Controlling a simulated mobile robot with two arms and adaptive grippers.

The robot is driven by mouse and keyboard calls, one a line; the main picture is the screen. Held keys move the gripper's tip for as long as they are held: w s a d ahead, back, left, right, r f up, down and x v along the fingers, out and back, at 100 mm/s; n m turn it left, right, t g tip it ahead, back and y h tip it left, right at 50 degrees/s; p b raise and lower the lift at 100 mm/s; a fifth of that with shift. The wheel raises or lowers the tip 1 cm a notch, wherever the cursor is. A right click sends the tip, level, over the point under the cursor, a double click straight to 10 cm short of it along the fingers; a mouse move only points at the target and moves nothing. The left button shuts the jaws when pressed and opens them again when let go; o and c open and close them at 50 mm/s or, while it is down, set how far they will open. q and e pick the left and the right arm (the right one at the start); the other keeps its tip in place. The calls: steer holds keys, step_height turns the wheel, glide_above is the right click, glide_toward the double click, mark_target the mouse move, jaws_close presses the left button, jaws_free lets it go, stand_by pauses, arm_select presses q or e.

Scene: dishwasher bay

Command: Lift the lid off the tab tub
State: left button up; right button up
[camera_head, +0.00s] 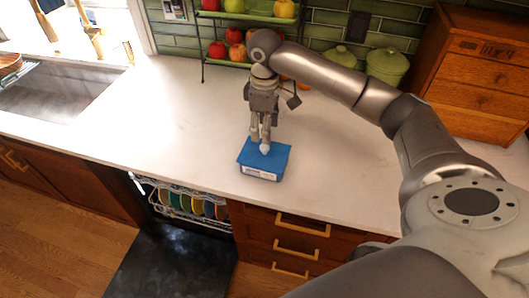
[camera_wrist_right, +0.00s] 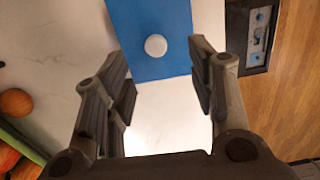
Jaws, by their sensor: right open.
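The tab tub (camera_head: 274,175) is a blue box with a pale label on its front, standing on the white counter near the front edge. Its flat blue lid (camera_head: 278,154) is on it and has a round white knob (camera_head: 265,149). In the right wrist view the lid (camera_wrist_right: 158,15) and knob (camera_wrist_right: 156,45) show from above. My right gripper (camera_head: 260,138) points down over the lid, its fingertips close to the knob. In the right wrist view its fingers (camera_wrist_right: 160,57) are spread apart, with nothing gripped. The exact height above the lid is hard to tell. My left gripper is out of view.
An open dishwasher with a plate rack (camera_head: 190,203) lies below the counter, left of the tub. A tiered fruit stand (camera_head: 203,50), green canisters (camera_head: 386,66) and a wooden drawer box (camera_head: 475,85) stand at the back. The counter (camera_head: 185,115) left of the tub is clear.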

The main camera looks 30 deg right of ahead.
mark_target(265, 146)
step_height(265, 146, down, 3)
steer(key=shift+f+p, duration=0.2)
steer(key=shift+p, duration=0.1)
steer(key=shift+w+f+p, duration=0.1)
steer(key=shift+f+p, duration=0.4)
steer(key=shift+f, duration=0.1)
step_height(265, 146, down, 4)
steer(key=shift+w+d+r+p, duration=0.15)
steer(key=shift+r+p, duration=0.05)
steer(key=shift+p, duration=0.5)
steer(key=shift+f, duration=0.35)
jaws_close()
steer(key=shift+r, duration=0.1)
